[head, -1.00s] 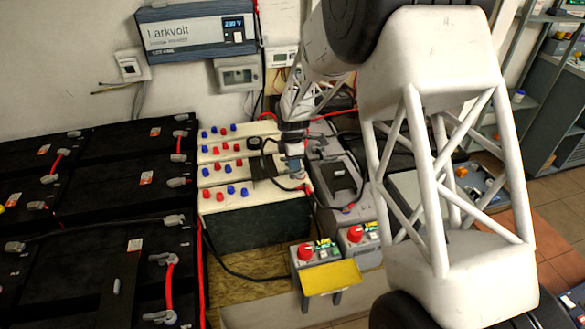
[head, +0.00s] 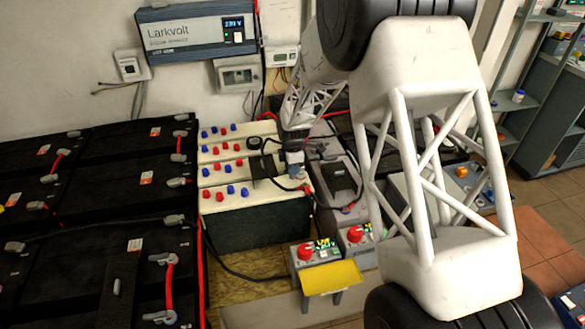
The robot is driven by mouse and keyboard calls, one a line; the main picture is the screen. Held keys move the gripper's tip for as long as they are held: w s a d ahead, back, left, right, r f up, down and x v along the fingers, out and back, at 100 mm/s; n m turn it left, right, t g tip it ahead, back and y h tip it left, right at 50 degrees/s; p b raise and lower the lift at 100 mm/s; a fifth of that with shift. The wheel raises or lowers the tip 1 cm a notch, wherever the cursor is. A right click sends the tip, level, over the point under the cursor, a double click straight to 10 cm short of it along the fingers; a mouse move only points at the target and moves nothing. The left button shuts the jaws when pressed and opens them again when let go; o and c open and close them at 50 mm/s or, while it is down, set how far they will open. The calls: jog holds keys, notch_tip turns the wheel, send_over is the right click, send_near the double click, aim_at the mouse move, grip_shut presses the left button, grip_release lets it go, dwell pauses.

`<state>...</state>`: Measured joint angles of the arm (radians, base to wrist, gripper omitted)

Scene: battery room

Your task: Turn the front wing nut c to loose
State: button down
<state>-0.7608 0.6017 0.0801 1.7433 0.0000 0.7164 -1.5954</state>
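The row of white-topped batteries (head: 258,212) with red and blue caps stands in the middle of the head view. My gripper (head: 297,174) points down over the right end of this row, close to the cable ends there. Its fingertips are small and dark against the cables, so I cannot tell whether they are open or shut, or touching anything. I cannot make out wing nut c; the front terminals near the gripper are too small or hidden.
Black batteries (head: 95,240) with grey terminal covers fill the left. Two grey units with red knobs (head: 306,251) and a yellow plate (head: 331,278) stand in front. A grey case (head: 338,178) sits right of the gripper. An inverter (head: 198,30) hangs on the wall.

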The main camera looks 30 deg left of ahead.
dwell(0.4)
jog(key=m, duration=0.8)
jog(key=shift+m, duration=0.4)
jog(key=m, duration=0.4)
jog(key=shift+m, duration=2.2)
jog(key=c, duration=1.2)
grip_release()
jog(key=shift+o, duration=0.2)
jog(key=shift+n, duration=0.3)
